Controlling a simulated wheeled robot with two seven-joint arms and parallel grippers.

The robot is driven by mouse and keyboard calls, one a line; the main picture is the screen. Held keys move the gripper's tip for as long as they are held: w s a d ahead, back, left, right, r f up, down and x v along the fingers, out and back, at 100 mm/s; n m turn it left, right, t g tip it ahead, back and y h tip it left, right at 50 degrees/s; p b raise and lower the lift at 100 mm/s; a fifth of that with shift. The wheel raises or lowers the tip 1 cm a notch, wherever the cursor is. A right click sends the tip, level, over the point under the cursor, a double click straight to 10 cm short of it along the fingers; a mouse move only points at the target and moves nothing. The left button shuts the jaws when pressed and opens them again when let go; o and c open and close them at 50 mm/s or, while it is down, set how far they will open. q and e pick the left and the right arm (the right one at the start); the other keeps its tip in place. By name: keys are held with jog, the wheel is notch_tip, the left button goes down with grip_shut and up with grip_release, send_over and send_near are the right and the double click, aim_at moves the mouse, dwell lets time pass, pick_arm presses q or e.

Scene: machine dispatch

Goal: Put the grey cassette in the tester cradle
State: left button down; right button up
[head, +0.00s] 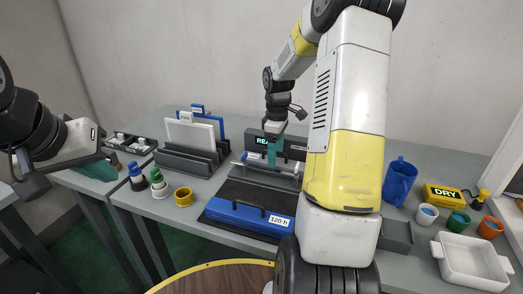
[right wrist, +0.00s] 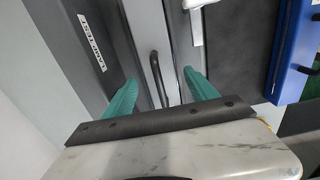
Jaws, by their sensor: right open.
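My right gripper (head: 274,158) is over the tester at the middle of the table. In the right wrist view its teal fingers (right wrist: 162,95) are apart, with a black handle (right wrist: 157,78) between them and nothing clearly gripped. The handle is on a grey piece that appears to be the grey cassette (right wrist: 148,45), lying beside the dark housing marked LAMP TEST (right wrist: 85,40). In the head view the gripper and arm partly hide the tester (head: 258,184) and its green display. My left gripper (head: 100,166) is at the left, away from the tester; its finger opening is unclear.
A blue piece labelled 120 h (head: 248,218) lies in front of the tester. A rack (head: 185,160) holding white and blue panels stands left. A blue jug (head: 399,182), DRY sign (head: 443,194), small pots and white tray (head: 470,262) stand right.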

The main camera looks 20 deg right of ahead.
notch_tip(320, 180, up, 9)
jog(key=shift+r, duration=0.2)
jog(key=s+a+r+m+t, duration=0.3)
jog(key=s+a+r+m, duration=0.2)
jog(key=s+a+r, duration=0.55)
jog(key=s+a+m+t+y, duration=0.1)
jog(key=s+m, duration=0.1)
jog(key=s, duration=0.4)
jog(key=s+a+f+m+t+y, duration=0.1)
jog(key=s+m+t, duration=0.1)
jog(key=s, duration=0.4)
jog(key=shift+s+a+f+m, duration=0.15)
jog(key=shift+s+f+m, duration=0.1)
jog(key=shift+m, duration=0.25)
jog(key=shift+r, duration=0.1)
